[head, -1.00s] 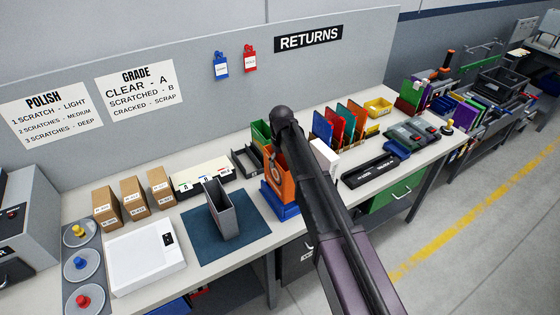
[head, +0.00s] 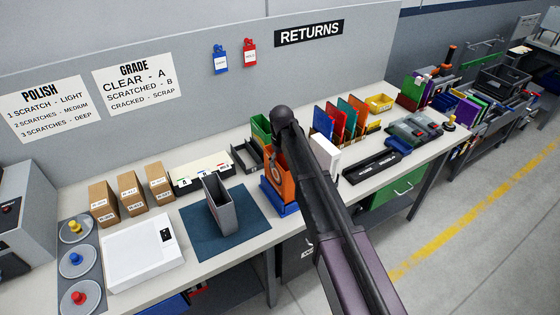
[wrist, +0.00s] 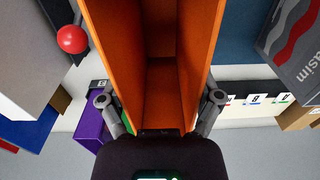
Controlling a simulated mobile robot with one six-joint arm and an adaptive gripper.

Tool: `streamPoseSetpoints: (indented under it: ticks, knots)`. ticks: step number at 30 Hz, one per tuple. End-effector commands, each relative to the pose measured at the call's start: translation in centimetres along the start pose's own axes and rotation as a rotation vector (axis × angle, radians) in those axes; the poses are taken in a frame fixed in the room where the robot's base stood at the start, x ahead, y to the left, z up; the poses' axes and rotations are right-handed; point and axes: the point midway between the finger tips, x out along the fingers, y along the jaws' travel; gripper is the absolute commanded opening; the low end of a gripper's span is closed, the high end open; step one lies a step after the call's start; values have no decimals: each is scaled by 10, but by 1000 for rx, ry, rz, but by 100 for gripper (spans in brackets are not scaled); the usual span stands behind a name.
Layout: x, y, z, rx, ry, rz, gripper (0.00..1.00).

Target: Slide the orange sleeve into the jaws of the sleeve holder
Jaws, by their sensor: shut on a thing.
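The orange sleeve (head: 277,172) is an upright, open-topped box in the head view. It stands over a low blue base (head: 279,201), which looks like the sleeve holder; my arm hides part of both. In the wrist view I look down into the sleeve (wrist: 205,30) between its two long walls. My gripper (wrist: 160,105) is shut on the sleeve, with one grey finger along each outer side. The holder's jaws are not clearly visible, so I cannot tell how far the sleeve is in them. A red ball knob (wrist: 72,39) shows beside the sleeve.
A grey open box (head: 219,205) stands on a dark teal mat (head: 252,220) to the left. A black tray (head: 247,157) and green bin (head: 260,130) are behind the sleeve. A white box (head: 326,156) and black tool case (head: 371,166) are to the right.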

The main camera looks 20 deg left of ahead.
Motion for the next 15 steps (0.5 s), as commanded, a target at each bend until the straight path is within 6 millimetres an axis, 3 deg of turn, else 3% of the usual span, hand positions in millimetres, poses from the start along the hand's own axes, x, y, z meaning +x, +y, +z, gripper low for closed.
streamPoseSetpoints:
  ticks: [15]
  knots:
    - [16,0,0,0,0,0,46]
